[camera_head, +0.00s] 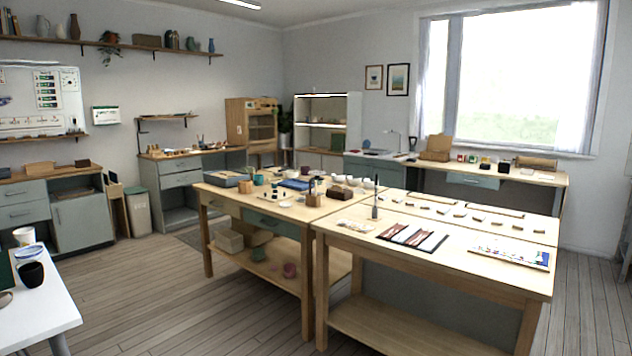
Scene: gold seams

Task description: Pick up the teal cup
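A small teal cup (258,180) stands on the far left part of the wooden worktable (228,196), a good way off from me. It looks upright, and small items stand close around it. Neither of my grippers is in view, and no arm shows.
A grey tray (226,178) lies left of the cup, and a blue item (294,184) lies to its right. A second wooden table (440,262) adjoins at the front right. A white table (45,312) with a black cup (31,274) is at the left edge. Floor (165,290) between is clear.

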